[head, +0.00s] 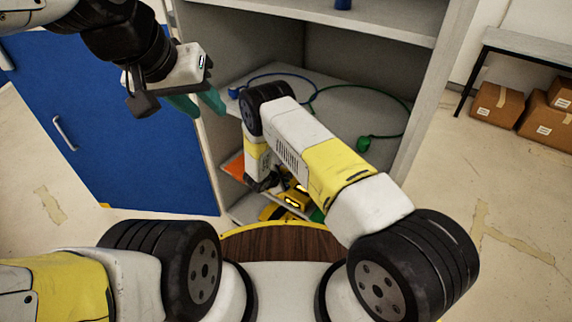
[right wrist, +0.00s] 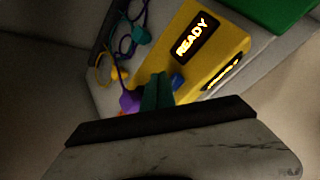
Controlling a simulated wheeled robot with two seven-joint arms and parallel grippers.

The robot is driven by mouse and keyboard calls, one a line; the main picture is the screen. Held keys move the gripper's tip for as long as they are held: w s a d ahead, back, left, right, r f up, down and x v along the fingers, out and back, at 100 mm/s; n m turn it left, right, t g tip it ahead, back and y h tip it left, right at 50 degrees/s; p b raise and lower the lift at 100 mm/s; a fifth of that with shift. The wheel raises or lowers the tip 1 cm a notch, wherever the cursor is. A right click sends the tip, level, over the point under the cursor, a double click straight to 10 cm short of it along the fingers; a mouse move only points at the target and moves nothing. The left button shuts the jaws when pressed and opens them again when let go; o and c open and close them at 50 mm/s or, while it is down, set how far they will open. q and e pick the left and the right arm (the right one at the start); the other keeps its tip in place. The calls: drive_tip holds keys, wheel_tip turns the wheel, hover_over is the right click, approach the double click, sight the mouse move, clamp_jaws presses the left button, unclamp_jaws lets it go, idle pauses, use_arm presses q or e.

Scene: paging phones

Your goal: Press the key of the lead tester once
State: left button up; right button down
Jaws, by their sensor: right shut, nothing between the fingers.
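The lead tester is a yellow box with a lit display reading READY (right wrist: 222,50) in the right wrist view; a second lit strip on its side is too slanted to read. A small blue key (right wrist: 178,81) shows on it. My right gripper (right wrist: 157,91) has its teal fingers together and empty, just beside the blue key; I cannot tell whether they touch the tester. In the head view the tester (head: 299,199) is on a low shelf, partly hidden by my right arm. My left gripper (head: 196,105) hangs empty at upper left, its teal fingers apart.
Purple (right wrist: 130,100), teal and yellow leads lie beside the tester. A green thing (right wrist: 285,12) is at its far side. The grey shelf above (head: 340,100) holds blue and green cables. A blue cabinet door (head: 110,120) stands left; cardboard boxes (head: 497,104) sit right.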

drive_tip(key=shift+f, duration=0.1)
idle(0.5)
drive_tip(key=shift+f, duration=0.3)
drive_tip(key=shift+f, duration=0.5)
idle(0.5)
idle(0.4)
drive_tip(key=shift+r, duration=0.9)
wheel_tip(320, 180, up, 5)
drive_tip(key=shift+r, duration=0.1)
idle(0.9)
